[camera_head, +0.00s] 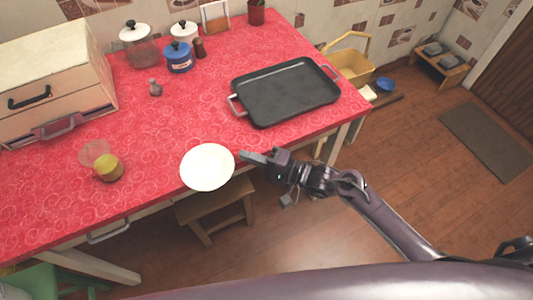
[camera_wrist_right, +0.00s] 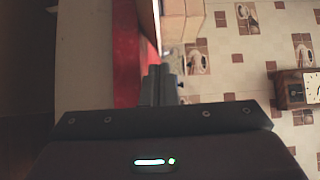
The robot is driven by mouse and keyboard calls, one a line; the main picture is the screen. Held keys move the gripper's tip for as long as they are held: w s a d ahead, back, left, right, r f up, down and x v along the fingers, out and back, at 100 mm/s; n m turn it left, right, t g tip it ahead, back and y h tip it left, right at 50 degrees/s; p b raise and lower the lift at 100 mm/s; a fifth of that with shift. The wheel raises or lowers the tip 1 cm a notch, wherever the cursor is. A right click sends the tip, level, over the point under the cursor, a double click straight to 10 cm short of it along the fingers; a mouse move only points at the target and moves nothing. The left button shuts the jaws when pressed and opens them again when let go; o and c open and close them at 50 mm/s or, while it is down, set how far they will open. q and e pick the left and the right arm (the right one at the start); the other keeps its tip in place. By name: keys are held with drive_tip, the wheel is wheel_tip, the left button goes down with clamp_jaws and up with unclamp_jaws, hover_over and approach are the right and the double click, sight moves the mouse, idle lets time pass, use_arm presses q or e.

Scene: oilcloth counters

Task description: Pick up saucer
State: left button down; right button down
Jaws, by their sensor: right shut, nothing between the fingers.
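A white saucer (camera_head: 207,167) lies on the red patterned counter (camera_head: 150,125), close to its front edge. My right gripper (camera_head: 246,156) is just to the right of the saucer in the head view, with its fingertips near the rim; I cannot tell whether they touch it. In the right wrist view the two fingers of my right gripper (camera_wrist_right: 160,84) are together with nothing between them. The saucer does not show clearly in that view. My left gripper is not in view.
A black tray (camera_head: 287,92) lies right of the saucer. A tipped glass with yellow contents (camera_head: 104,163) is to its left. A stool (camera_head: 215,208) is below the edge.

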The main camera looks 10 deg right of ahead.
sight(233, 160)
drive_tip(key=shift+s+a, duration=0.15)
drive_tip(key=shift+a, duration=0.35)
drive_tip(key=shift+s+a+p, duration=0.25)
drive_tip(key=shift+a+p, duration=0.45)
drive_tip(key=shift+a, duration=0.35)
drive_tip(key=shift+d, duration=0.1)
